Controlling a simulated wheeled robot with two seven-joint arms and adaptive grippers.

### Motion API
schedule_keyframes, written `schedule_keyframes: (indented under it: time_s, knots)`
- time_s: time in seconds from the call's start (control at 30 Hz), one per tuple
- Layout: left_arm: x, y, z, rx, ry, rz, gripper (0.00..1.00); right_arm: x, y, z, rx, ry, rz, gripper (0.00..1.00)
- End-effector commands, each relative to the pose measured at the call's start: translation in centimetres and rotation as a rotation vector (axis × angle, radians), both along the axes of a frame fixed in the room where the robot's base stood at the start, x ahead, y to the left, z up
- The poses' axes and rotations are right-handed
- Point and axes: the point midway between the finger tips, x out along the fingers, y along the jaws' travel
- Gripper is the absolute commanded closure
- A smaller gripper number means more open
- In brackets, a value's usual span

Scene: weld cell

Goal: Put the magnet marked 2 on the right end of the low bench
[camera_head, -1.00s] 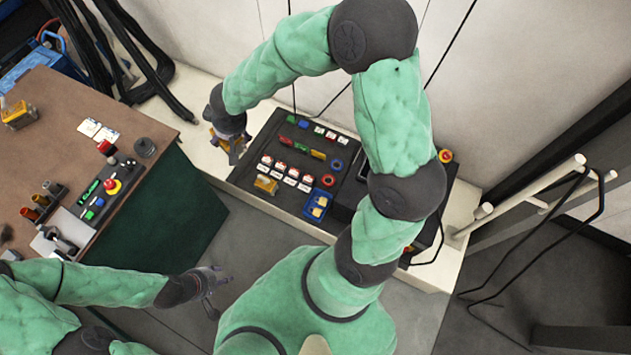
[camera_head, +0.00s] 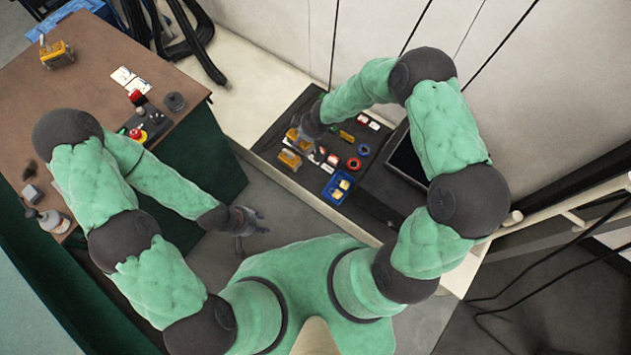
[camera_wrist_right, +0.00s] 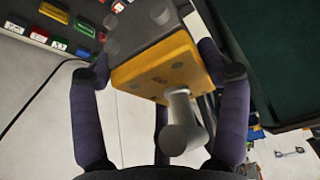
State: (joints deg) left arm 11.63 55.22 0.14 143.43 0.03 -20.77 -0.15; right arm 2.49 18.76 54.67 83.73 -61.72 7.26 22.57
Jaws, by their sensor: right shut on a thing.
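My right gripper (camera_head: 302,135) is shut on a yellow magnet with a grey knob, which shows large between the fingers in the right wrist view (camera_wrist_right: 165,70). It is over the left part of the dark panel on the low bench (camera_head: 452,285). No number can be read on the held magnet. A second yellow magnet (camera_head: 289,158) is on the panel, just below the gripper in the picture. A third yellow magnet (camera_head: 57,54) is on the brown table at the far left. My left gripper (camera_head: 246,222) hangs empty over the floor, its fingers apart.
The panel holds a blue tray (camera_head: 338,187), colored rings (camera_head: 354,163) and small labelled blocks (camera_head: 368,121). A black box-like part (camera_head: 408,158) stands right of them. The brown table (camera_head: 85,85) carries a control box and bottles. White rails (camera_head: 560,212) stand at the right.

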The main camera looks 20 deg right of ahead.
Motion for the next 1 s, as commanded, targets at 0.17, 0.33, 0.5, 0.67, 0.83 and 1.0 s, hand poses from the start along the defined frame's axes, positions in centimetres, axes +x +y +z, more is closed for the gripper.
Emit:
schedule_keyframes:
  time_s: [0.17,0.33,0.5,0.67,0.83,1.0]
  knots:
    - [0.0,0.0,-1.3,0.000,0.000,0.000,0.60,-1.5,2.1,-6.8,0.002,0.000,0.149,0.83]
    - [0.0,0.0,-2.2,0.000,0.000,0.000,0.60,-3.7,4.2,-12.6,0.003,-0.001,0.289,0.83]
    - [0.0,0.0,-2.9,0.000,0.000,0.000,0.60,-6.0,5.8,-16.9,0.002,-0.003,0.399,0.83]
    - [0.0,0.0,-3.3,0.000,0.000,0.000,0.60,-7.5,6.8,-19.2,0.002,-0.005,0.464,0.83]
    - [0.0,0.0,-3.5,0.000,0.000,0.000,0.60,-7.9,7.0,-20.2,0.000,-0.006,0.489,0.83]
    - [0.0,0.0,-3.8,0.000,0.000,0.000,0.60,-7.2,5.9,-20.9,0.000,-0.005,0.489,0.83]
